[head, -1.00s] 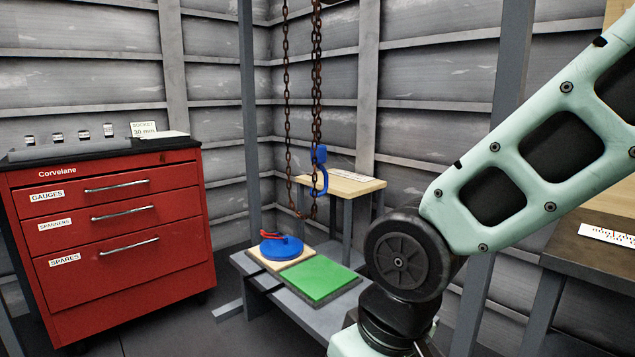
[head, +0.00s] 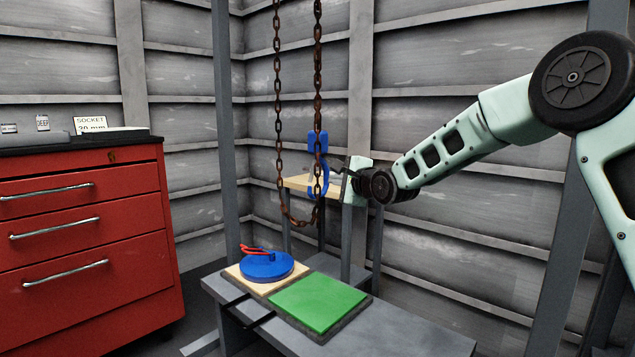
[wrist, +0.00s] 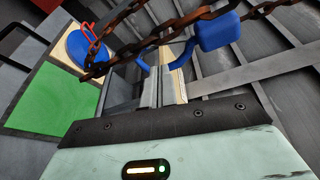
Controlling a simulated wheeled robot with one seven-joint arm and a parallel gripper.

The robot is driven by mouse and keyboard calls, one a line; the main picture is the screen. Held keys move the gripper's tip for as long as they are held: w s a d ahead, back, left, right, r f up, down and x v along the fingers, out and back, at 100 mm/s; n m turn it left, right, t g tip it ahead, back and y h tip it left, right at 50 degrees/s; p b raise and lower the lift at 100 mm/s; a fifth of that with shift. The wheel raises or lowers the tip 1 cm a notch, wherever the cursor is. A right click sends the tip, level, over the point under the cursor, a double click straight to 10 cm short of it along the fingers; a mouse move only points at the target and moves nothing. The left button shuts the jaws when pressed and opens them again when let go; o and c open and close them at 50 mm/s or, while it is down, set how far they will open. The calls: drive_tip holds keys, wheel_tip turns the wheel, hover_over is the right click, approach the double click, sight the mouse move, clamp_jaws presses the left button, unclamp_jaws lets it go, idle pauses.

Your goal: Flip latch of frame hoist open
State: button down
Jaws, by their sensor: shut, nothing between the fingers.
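The frame hoist's blue hook (head: 319,150) hangs among rusty chains in the middle of the head view. Its blue block (wrist: 220,31) and curved lower part (wrist: 178,57) show at the top of the wrist view, partly behind the chain. I cannot make out the latch clearly at the hook's mouth.
The chain loop (head: 281,130) hangs just left of the hook. A small wooden-topped table (head: 297,183) stands behind. Below are a green pad (head: 320,302) and a blue disc (head: 266,266) with a red handle on a grey bench. A red drawer cabinet (head: 80,245) stands left.

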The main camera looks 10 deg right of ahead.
drive_tip(key=shift+w+d+r+m, duration=0.15)
drive_tip(key=shift+w+d+m, duration=0.15)
drive_tip(key=shift+w+d, duration=0.3)
drive_tip(key=shift+w+a, duration=0.1)
drive_tip(key=b+x, duration=0.1)
drive_tip(key=x, duration=0.8)
drive_tip(key=shift+w+b, duration=0.35)
drive_tip(key=shift+b, duration=0.05)
drive_tip(key=shift+a+r+m+p, duration=0.2)
drive_tip(key=shift+r+m+p, duration=0.1)
drive_tip(key=shift+p, duration=0.4)
drive_tip(key=shift+s+f+p, duration=0.1)
drive_tip(key=shift+f+p, duration=0.05)
drive_tip(key=shift+p, duration=0.35)
